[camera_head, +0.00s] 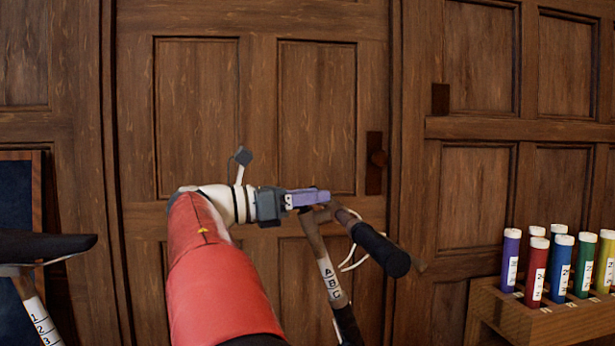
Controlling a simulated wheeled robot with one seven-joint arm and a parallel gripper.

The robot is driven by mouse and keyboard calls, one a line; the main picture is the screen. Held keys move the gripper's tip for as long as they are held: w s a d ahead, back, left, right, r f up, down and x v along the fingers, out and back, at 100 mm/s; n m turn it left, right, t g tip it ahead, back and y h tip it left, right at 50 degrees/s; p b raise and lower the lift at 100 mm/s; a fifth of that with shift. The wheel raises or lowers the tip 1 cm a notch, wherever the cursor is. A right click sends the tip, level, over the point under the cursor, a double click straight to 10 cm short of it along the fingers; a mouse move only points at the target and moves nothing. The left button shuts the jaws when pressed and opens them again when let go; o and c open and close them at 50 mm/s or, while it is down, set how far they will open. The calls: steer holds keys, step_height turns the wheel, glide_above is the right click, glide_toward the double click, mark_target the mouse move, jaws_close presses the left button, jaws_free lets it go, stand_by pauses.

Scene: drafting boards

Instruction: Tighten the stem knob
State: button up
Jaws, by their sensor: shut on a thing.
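A brown stem (322,250) with a white "ABC" label rises in the middle and carries a brown handlebar with a black grip (380,249) on its right. My gripper (318,197), with purple fingers, reaches in from the left at the top of the stem. Its jaws are shut at the stem's head, where the stem knob would be. The knob itself is hidden by the fingers, so its shape and how far it is turned cannot be seen.
A black saddle (45,246) on a post labelled "123" stands at the left. A wooden rack (540,322) holds several coloured tubes at the right. A pale cable loops beside the handlebar.

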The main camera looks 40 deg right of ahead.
steer(key=m+g+p, duration=0.1)
steer(key=m+g+y+p, duration=0.1)
steer(key=g, duration=0.1)
steer(key=shift+r+m, duration=0.3)
steer(key=shift+r, duration=0.1)
steer(key=m+g+y+p, duration=0.2)
steer(key=m+g, duration=0.1)
steer(key=shift+s+a+f+m+y+p, duration=0.15)
steer(key=shift+s+f+m+y+p, duration=0.05)
steer(key=shift+m+y+p, duration=0.15)
steer(key=m+g+y, duration=0.1)
steer(key=m+y, duration=0.1)
steer(key=m+g+y, duration=0.1)
steer(key=g, duration=0.1)
steer(key=shift+s+a+f+m+y, duration=0.1)
steer(key=shift+a+f+m+y, duration=0.1)
steer(key=shift+m+y, duration=0.15)
steer(key=shift+s+a+m+g+y, duration=0.15)
steer(key=shift+m+g+y, duration=0.55)
steer(key=shift+m+y, duration=1)
steer(key=shift+y, duration=0.5)
steer(key=o, duration=1)
steer(key=shift+c, duration=0.2)
